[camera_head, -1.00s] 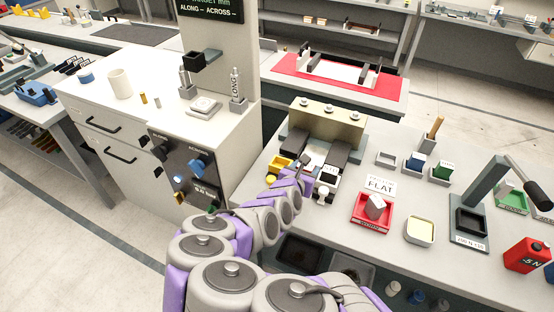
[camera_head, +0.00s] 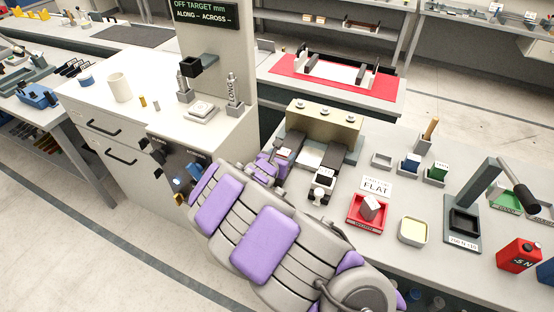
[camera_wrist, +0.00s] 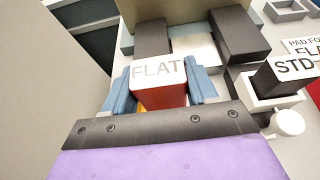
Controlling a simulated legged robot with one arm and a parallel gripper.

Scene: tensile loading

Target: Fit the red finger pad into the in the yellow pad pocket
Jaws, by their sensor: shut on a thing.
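The red finger pad (camera_wrist: 160,98), with a white top marked FLAT, sits between the two blue-grey fingers of my gripper (camera_wrist: 160,88) in the wrist view. The fingers are shut on its sides. A small strip of the yellow pad pocket (camera_wrist: 141,103) shows beside the pad's lower left; the rest is hidden by the pad and my gripper. I cannot tell whether the pad is inside the pocket or above it. In the head view my purple and grey arm covers the pocket, and the gripper end is in front of the tan fixture.
The tan fixture block (camera_head: 323,124) with dark jaws (camera_wrist: 238,36) stands just beyond. A pad marked STD (camera_wrist: 292,66) sits in a white holder to the right. A red tray (camera_head: 368,225), a cream tray (camera_head: 411,231) and a FLAT card (camera_head: 377,187) lie farther right.

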